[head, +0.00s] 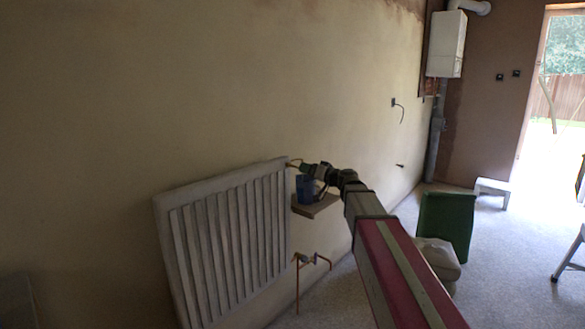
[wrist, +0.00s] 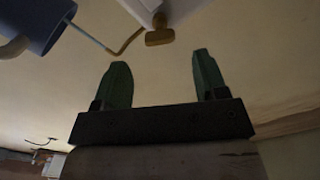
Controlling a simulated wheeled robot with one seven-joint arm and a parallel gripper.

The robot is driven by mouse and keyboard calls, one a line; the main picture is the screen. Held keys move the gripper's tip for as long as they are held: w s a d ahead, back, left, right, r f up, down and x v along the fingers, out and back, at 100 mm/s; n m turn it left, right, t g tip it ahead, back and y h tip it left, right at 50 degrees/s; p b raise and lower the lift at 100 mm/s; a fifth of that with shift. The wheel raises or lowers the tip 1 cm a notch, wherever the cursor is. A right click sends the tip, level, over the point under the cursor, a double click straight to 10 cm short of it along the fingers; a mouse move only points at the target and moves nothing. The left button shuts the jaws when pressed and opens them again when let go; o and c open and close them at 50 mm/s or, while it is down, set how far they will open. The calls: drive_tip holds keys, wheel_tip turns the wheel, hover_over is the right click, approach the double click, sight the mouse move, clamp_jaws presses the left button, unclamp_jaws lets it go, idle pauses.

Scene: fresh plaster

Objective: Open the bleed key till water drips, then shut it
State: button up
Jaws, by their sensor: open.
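The white radiator (head: 225,245) hangs on the plastered wall; its corner (wrist: 143,8) shows at the top of the wrist view. The brass bleed key (wrist: 160,37) sits at that corner, with a thin bent brass-coloured tube (wrist: 118,50) beside it. My gripper (wrist: 160,60) is open and empty, its two green fingers pointing toward the key, which appears just beyond the fingertips and apart from them. In the head view my gripper (head: 303,167) is at the radiator's top right corner. A blue cup (head: 305,189) is just below it; the cup also shows in the wrist view (wrist: 40,22). I see no water.
The cup stands on a small brown shelf (head: 318,207). Copper pipes and a valve (head: 305,259) are below. A green container (head: 446,219), a pale sack (head: 437,256) and a white step (head: 492,188) stand on the floor to the right. A white boiler (head: 446,44) hangs at the back.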

sight(293, 166)
drive_tip(key=x, duration=0.8)
drive_tip(key=shift+w+a, duration=0.25)
drive_tip(key=shift+a, duration=0.05)
drive_tip(key=c, duration=0.9)
